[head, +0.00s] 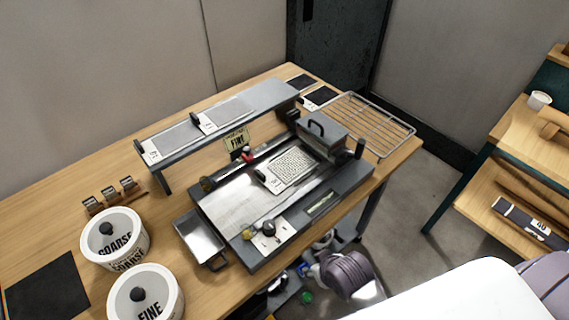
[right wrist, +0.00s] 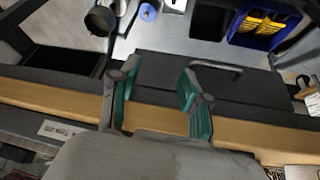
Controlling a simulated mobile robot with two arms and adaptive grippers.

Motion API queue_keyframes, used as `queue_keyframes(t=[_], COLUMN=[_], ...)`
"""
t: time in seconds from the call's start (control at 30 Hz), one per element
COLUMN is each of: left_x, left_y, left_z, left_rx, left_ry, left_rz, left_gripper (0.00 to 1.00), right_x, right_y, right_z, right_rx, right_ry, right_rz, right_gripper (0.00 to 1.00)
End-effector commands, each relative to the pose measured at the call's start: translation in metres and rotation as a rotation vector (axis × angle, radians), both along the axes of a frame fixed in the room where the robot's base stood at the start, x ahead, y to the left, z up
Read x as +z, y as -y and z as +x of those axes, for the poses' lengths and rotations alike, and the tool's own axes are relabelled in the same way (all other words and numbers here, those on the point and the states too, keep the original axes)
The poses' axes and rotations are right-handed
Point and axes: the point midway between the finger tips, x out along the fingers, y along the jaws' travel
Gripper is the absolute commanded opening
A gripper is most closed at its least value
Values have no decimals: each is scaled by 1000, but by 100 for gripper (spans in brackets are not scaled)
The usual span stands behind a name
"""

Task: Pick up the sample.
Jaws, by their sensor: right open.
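No thing in view is plainly marked as the sample. The likeliest is a pale, speckled rectangular plate (head: 291,169), which lies flat on the bed of a grey bench machine (head: 228,205) in the head view. My right gripper (right wrist: 158,85) shows in the right wrist view with two teal-padded fingers spread apart and nothing between them. A wooden edge and dark panels lie behind the fingers. In the head view one of my arms is low beside the table's front edge, away from the plate; its fingers cannot be made out. My left gripper is not identifiable.
White tubs marked COARSE (head: 111,240) and FINE (head: 146,298) stand on the wooden table (head: 60,225). A raised grey shelf (head: 262,98) spans behind the machine. A wire rack (head: 375,122) lies at the far right end. A dark mat (head: 45,288) lies at left.

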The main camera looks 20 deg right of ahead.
Motion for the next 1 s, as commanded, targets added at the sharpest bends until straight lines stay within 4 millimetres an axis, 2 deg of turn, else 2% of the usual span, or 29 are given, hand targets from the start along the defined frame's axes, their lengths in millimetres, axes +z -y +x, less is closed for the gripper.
queue_keyframes(t=[0.03,0.13,0.2,0.3,0.4,0.43,0.6,0.67,1.0], left_x=[5,9,10,13,15,14,14,14,18], left_y=[1,2,3,6,7,7,6,5,0], left_z=[1,3,6,6,6,6,6,5,3], left_rx=[0,0,0,0,0,0,0,0,2], left_ry=[3,5,8,9,9,9,8,8,3], left_rz=[-2,-2,-4,-7,-9,-9,-8,-6,0], left_gripper=[48,48,48,48,48,48,48,48,48], right_x=[27,68,90,125,159,164,176,174,144], right_y=[0,-1,-9,-20,-31,-33,-44,-46,-57], right_z=[2,2,34,68,94,100,127,135,190], right_rx=[-2,-5,0,7,18,21,37,38,38], right_ry=[22,52,171,320,450,477,581,591,590], right_rz=[3,8,27,62,98,107,139,142,142], right_gripper=[47,47,47,47,47,47,47,47,47])
